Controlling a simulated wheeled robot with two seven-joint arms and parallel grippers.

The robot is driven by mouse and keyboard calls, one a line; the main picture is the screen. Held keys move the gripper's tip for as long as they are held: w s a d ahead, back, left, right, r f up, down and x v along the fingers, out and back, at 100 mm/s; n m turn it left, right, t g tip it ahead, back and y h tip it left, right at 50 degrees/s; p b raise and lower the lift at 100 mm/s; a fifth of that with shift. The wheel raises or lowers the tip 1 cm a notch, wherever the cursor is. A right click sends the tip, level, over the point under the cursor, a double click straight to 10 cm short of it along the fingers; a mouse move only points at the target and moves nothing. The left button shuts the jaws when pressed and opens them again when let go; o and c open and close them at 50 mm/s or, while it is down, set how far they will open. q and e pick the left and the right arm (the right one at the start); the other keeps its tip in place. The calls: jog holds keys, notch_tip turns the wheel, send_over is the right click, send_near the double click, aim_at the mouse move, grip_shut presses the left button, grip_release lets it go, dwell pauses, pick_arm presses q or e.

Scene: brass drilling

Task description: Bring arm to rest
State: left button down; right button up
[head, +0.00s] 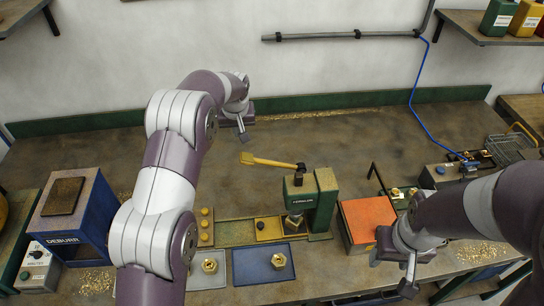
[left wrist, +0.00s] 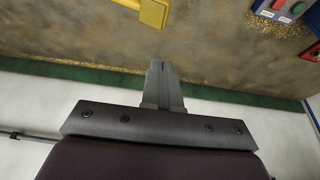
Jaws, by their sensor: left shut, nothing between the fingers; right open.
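My left arm (head: 165,190) reaches up over the left half of the bench. Its gripper (head: 242,134) is over the back of the bench, near the wall, apart from the yellow press handle. In the left wrist view the left gripper's fingers (left wrist: 161,66) are shut together with nothing between them. My right arm comes in from the right, with its gripper (head: 392,272) open and low near the front edge, beside the orange-topped box (head: 368,218). Its fingertips are partly hidden by its own body.
A green press (head: 320,200) with a yellow handle (head: 262,160) stands mid-bench. Blue and grey trays (head: 250,272) hold brass nuts in front. A blue deburr box (head: 85,205) stands left, a wire basket (head: 510,148) right. The back of the bench is mostly clear.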

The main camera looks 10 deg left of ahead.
pick_arm(q)
jog(key=shift+r, duration=0.2)
dwell(0.3)
jog(key=s+f+m+b, duration=0.1)
jog(key=s+f+b, duration=0.3)
jog(key=s, duration=0.7)
jog(key=s+d+f+m+g+b, duration=0.1)
jog(key=s+f+b, duration=0.4)
jog(key=s, duration=0.7)
jog(key=s+d+f+m+g+h+b, duration=0.1)
jog(key=s+f+b, duration=0.3)
jog(key=s, duration=0.7)
jog(key=shift+s+d+f+b, duration=0.15)
jog(key=shift+s+f+b, duration=0.2)
jog(key=shift+b, duration=0.8)
jog(key=shift+w, duration=0.1)
